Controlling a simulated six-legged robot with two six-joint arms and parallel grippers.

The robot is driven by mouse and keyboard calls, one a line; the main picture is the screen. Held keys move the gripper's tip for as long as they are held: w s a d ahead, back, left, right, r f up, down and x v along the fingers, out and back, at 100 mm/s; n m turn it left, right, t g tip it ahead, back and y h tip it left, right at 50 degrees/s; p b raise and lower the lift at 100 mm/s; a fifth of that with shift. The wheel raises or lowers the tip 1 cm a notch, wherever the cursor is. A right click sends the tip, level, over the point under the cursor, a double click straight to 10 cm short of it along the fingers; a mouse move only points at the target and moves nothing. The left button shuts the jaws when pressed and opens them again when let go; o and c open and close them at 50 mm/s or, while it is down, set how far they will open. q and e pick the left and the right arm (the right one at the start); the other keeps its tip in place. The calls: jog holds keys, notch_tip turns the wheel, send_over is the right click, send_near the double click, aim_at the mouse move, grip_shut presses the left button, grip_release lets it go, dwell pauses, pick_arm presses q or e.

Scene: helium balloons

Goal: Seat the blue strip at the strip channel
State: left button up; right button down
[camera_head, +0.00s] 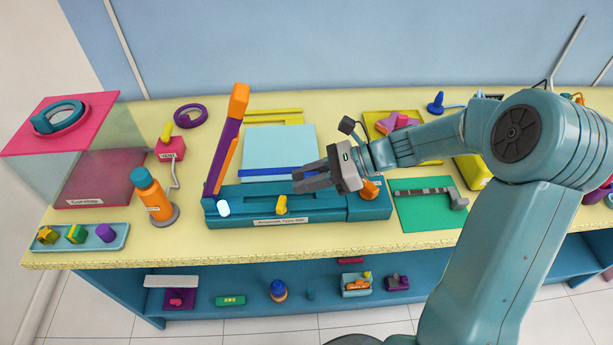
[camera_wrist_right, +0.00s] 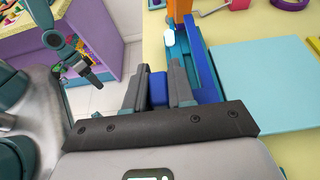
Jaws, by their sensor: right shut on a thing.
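The blue strip (camera_head: 275,171) is long and thin. My right gripper (camera_head: 297,181) is over the base near the strip's right end. In the wrist view its fingers (camera_wrist_right: 158,94) are closed on a blue piece, which looks like part of the strip.
A purple-and-orange lever (camera_head: 228,140) stands up from the base's left end. A yellow knob (camera_head: 281,205) sits on its front. The light blue sheet (camera_head: 280,147) lies behind, a green mat (camera_head: 430,218) to the right. An orange bottle (camera_head: 153,196) stands to the left.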

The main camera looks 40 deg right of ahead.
jog(key=shift+a, duration=0.2)
jog(key=shift+f, duration=0.2)
jog(key=shift+d+f+b, duration=0.15)
jog(key=shift+f+b, duration=0.2)
jog(key=shift+b, duration=0.1)
notch_tip(320, 180, down, 6)
jog(key=b, duration=0.4)
jog(key=shift+d, duration=0.1)
jog(key=shift+f+b, duration=0.35)
jog(key=shift+r, duration=0.1)
jog(key=shift+f, duration=0.25)
jog(key=shift+f+b, duration=0.3)
